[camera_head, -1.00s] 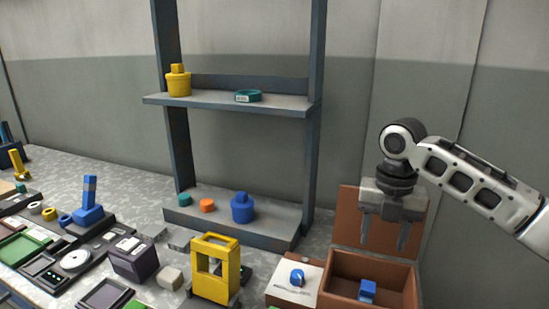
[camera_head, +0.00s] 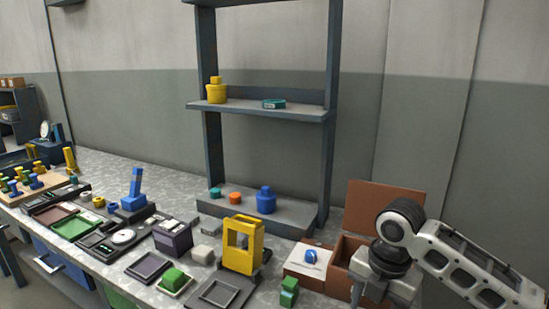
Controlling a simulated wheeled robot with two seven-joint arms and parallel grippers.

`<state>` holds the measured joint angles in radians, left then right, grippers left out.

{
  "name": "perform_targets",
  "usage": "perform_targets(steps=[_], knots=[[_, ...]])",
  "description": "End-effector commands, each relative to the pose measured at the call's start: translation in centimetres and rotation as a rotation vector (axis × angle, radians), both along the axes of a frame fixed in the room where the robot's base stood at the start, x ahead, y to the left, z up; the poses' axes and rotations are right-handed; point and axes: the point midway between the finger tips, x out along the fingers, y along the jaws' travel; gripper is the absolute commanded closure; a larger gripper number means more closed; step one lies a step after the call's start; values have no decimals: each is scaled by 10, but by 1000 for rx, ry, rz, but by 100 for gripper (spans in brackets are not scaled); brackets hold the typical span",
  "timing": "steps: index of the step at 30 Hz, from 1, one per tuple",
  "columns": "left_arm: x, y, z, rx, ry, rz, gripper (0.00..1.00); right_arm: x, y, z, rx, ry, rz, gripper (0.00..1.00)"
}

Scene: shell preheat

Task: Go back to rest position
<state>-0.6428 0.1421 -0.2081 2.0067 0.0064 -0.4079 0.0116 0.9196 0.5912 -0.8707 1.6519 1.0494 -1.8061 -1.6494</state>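My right gripper (camera_head: 370,294) is at the bottom right, in front of the brown box (camera_head: 343,255) with its raised lid (camera_head: 381,208). Its fingers point down and look apart, with nothing seen between them; the tips are close to the bottom edge of the picture. The gripper and wrist hide most of the box's inside. My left gripper is not in view.
A white panel with a blue knob (camera_head: 310,257) and a green block (camera_head: 289,291) are left of the gripper. A yellow frame (camera_head: 242,244), trays and devices crowd the bench. A shelf unit (camera_head: 262,110) with yellow, teal, orange and blue items stands behind.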

Motion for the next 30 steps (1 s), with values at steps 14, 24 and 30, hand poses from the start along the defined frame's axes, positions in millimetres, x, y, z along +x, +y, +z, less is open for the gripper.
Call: perform_targets(steps=[14,24,30], knots=[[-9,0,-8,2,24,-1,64,-119,75,-93,327,17,-945,49],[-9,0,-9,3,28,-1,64,-195,23,-109,411,15,-1824,49],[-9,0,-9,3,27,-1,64,-234,-15,-110,388,-49,-2178,49]])
